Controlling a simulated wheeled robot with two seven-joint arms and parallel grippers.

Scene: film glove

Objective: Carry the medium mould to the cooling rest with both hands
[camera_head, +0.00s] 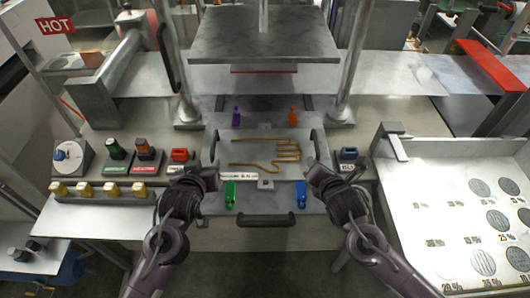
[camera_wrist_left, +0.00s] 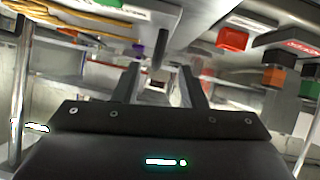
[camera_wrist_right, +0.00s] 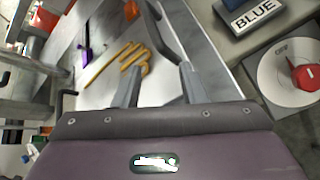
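The mould, a grey plate (camera_head: 225,150) with a gold hand-shaped outline (camera_head: 275,153), lies flat on the press bed at the centre. A dark handle stands along its left side (camera_head: 210,146) and another along its right side (camera_head: 319,146). A white label (camera_head: 239,176) sits at its front left; its text is too small to read surely. My left gripper (camera_head: 214,174) is open by the left handle. My right gripper (camera_head: 314,176) is open by the right handle; the right wrist view shows a grey bar (camera_wrist_right: 163,35) just beyond its fingers (camera_wrist_right: 160,85). I cannot identify the cooling rest surely.
Green (camera_head: 230,194) and blue (camera_head: 301,194) clips stand at the front, purple (camera_head: 236,118) and orange (camera_head: 292,116) ones behind. A heavy press plate (camera_head: 263,35) hangs above. Control boxes (camera_head: 115,155) stand left. A white sample table (camera_head: 430,190) is at right.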

